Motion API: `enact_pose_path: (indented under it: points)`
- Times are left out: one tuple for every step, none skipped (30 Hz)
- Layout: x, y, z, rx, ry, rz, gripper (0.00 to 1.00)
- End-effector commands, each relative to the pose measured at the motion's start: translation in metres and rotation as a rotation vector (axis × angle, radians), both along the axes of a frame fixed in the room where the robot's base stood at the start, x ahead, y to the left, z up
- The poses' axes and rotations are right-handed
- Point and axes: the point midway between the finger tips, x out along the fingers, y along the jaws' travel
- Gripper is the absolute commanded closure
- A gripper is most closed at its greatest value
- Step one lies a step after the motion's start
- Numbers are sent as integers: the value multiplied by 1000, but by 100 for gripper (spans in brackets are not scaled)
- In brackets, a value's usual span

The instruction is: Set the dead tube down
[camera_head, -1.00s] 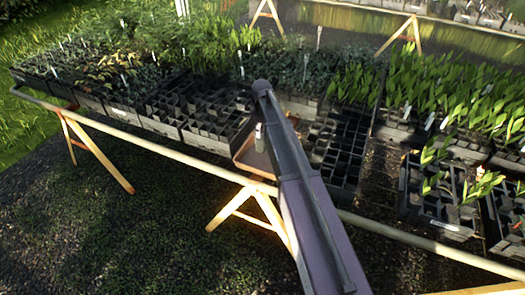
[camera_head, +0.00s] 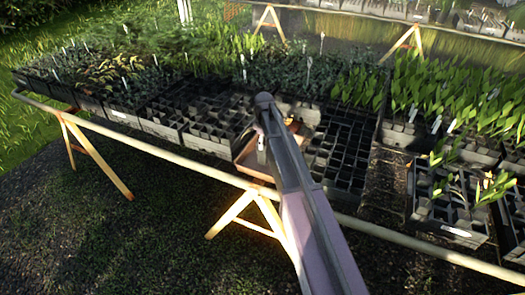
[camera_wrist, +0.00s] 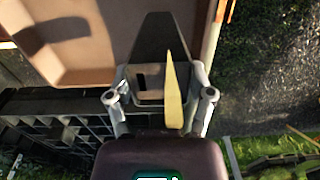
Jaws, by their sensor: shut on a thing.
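My gripper (camera_wrist: 160,96) is shut on a black tapered tube (camera_wrist: 157,38) with a pale yellow, withered leaf (camera_wrist: 173,92). In the wrist view, one finger is on each side of the tube. A tan, shallow tray (camera_wrist: 88,68) lies beyond the gripper at the upper left, with a dark shadow across its floor. The tube overlaps the tray's right edge in this view; I see no clear contact. In the head view the tray (camera_head: 245,171) sits at the bench's front edge, partly hidden by my arm. The held tube cannot be made out there.
Black cell crates (camera_head: 205,142) stand left of the tray, and a mostly empty one (camera_head: 345,150) stands to its right. Planted crates fill the bench behind. A pale rail (camera_head: 160,155) runs along the front. A small orange thing (camera_head: 292,124) shows right of my arm.

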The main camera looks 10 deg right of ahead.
Motion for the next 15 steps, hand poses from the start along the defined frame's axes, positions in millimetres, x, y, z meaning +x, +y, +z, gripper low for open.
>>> enact_pose_path:
  points:
    - [0, 0, 0, 0, 0, 0, 88]
    - [0, 0, 0, 0, 0, 0, 88]
    - [0, 0, -1, 0, 0, 0, 88]
    - [0, 0, -2, 0, 0, 0, 88]
    - [0, 0, -3, 0, 0, 0, 88]
    - [0, 0, -5, 0, 0, 0, 88]
    - [0, 0, -6, 0, 0, 0, 88]
    - [0, 0, -8, 0, 0, 1, 88]
    - [0, 0, -11, 0, 0, 1, 88]
    - [0, 0, -14, 0, 0, 1, 88]
    - [0, 1, -16, 0, 0, 1, 88]
    - [0, 1, -20, 0, 0, 1, 88]
    - [0, 1, -22, 0, 0, 1, 88]
    - [0, 1, -25, 0, 0, 1, 88]
    - [0, 1, -28, 0, 0, 1, 88]
